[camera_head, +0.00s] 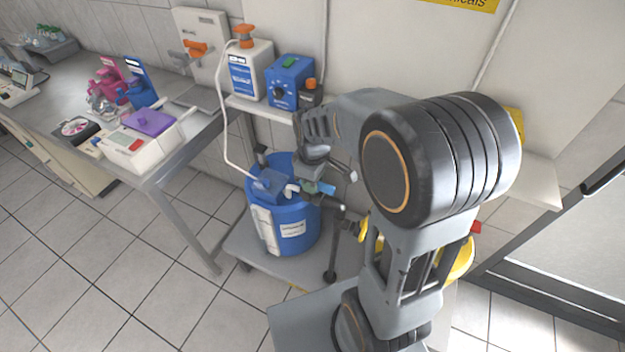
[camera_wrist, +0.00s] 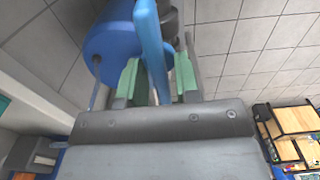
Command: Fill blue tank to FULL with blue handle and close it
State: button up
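The blue tank (camera_head: 297,218) is a round blue drum with white labels, standing on a low platform below the wall shelf. My gripper (camera_head: 312,187) is at the upper right of the tank, pointing down toward its fittings. In the wrist view, the blue handle (camera_wrist: 152,45) is a long bar running between the green fingertips of my gripper (camera_wrist: 159,80). The fingers stand apart on either side of the handle, with a gap visible on its right; contact on the left is unclear. The tank (camera_wrist: 110,45) shows behind the handle. The tank's fill level cannot be read.
A white canister (camera_head: 250,70) and a blue box (camera_head: 290,80) stand on the shelf above the tank. A white hose (camera_head: 222,130) runs down from the canister. A metal bench (camera_head: 60,100) with lab equipment is at left. The tiled floor in front is clear.

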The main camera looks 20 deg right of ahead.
jog(key=shift+o, duration=0.7)
notch_tip(320, 180, up, 14)
jog(key=shift+f, duration=0.1)
dwell(0.4)
jog(key=s+f+m+t, duration=0.4)
jog(key=s+f+m, duration=0.1)
jog(key=s+m, duration=0.4)
jog(key=shift+s, duration=0.55)
jog(key=shift+d, duration=0.1)
dwell(4.6)
